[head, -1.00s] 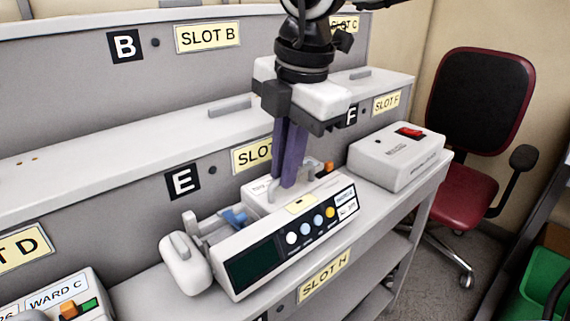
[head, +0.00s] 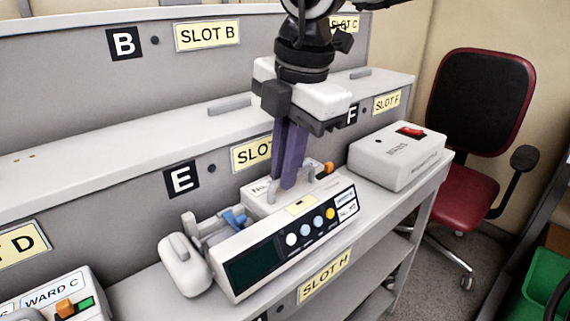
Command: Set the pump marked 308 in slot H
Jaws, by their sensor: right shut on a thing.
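A white infusion pump (head: 290,247) with a dark screen, a row of round coloured buttons and a white side part at its left is at the shelf edge above the SLOT H label (head: 323,277). Its number is too small to read. My right gripper (head: 284,186), with purple fingers, comes down from above and is shut on the handle on top of the pump. I cannot tell whether the pump's underside rests fully on the shelf. My left gripper is not in view.
A white box with a red switch (head: 397,155) stands to the right on the same shelf. Another pump (head: 60,298), labelled WARD C, is at the lower left. The E panel (head: 182,179) rises behind. A red chair (head: 470,190) and a green bin (head: 545,285) are at the right.

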